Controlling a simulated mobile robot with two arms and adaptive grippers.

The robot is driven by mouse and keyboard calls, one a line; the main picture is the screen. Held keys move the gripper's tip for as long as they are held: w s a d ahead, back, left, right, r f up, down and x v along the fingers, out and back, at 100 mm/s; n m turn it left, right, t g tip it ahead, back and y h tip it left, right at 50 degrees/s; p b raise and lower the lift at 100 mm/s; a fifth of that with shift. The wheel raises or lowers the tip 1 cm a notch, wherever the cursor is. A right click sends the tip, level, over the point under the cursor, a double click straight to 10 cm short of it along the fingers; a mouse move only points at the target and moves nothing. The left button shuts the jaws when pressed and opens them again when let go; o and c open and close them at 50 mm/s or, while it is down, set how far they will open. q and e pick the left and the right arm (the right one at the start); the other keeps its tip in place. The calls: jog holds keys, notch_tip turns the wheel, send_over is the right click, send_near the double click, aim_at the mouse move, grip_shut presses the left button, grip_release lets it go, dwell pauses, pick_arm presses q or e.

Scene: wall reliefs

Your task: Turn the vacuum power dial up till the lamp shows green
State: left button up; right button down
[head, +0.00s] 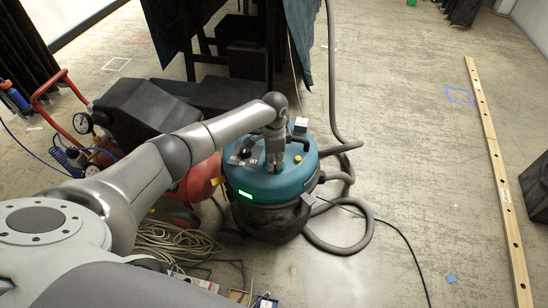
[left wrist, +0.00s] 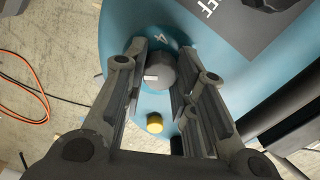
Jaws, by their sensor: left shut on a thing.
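The vacuum (head: 290,184) is a teal-topped drum with a dark lower body, standing on the floor in the middle of the head view. My left gripper (head: 273,163) reaches down onto its lid. In the left wrist view, my left gripper (left wrist: 161,62) is shut on the grey power dial (left wrist: 160,72), one finger on each side. The dial has a white mark on its left side, and a "4" is printed on the lid beyond it. In the head view the gripper hides the dial. The lamp (head: 245,196) on the vacuum's front shows green. My right gripper is not in view.
An ON/OFF switch panel (head: 246,152) lies left of my gripper on the lid. A yellow knob shows in the left wrist view (left wrist: 155,124). A grey hose (head: 350,247) curls at the right. Coiled rope and a red-framed compressor stand left. Floor farther right is open, with a long wooden beam (head: 490,160).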

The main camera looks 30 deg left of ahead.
pick_arm(q)
jog(key=shift+r+m+p, duration=0.1)
jog(key=shift+m+p, duration=0.35)
jog(key=shift+m, duration=0.75)
jog(key=shift+m+p, duration=0.3)
jog(key=shift+m, duration=1.2)
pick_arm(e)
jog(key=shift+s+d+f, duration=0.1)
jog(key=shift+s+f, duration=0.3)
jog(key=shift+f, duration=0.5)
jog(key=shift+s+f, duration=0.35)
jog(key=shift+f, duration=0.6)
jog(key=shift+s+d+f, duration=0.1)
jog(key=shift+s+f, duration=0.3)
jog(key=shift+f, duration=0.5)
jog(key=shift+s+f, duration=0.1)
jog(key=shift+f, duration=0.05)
pick_arm(q)
jog(key=o, duration=1.1)
jog(key=shift+c, duration=0.2)
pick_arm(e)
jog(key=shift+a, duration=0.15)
pick_arm(q)
notch_tip(320, 180, up, 12)
